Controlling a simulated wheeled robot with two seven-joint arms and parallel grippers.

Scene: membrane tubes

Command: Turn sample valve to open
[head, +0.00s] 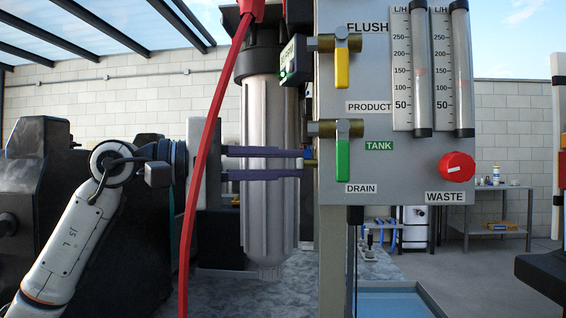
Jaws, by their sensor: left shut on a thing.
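My left gripper (302,163) comes in from the left in the head view, its two purple fingers level, one above the other. The fingers reach past the grey filter housing (270,215) to the left edge of the grey panel. They are closed on a small pale fitting (309,161) there, which I take to be the sample valve. It is mostly hidden by the fingertips and the panel edge, so its handle position cannot be read. My right gripper is not in view.
The panel (385,190) carries a yellow-handled valve (342,70), a green-handled valve (342,160), flow tubes (420,70) and a red knob (457,167). A red hose (205,165) hangs across the view near my left wrist. A metal table (490,210) stands behind at right.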

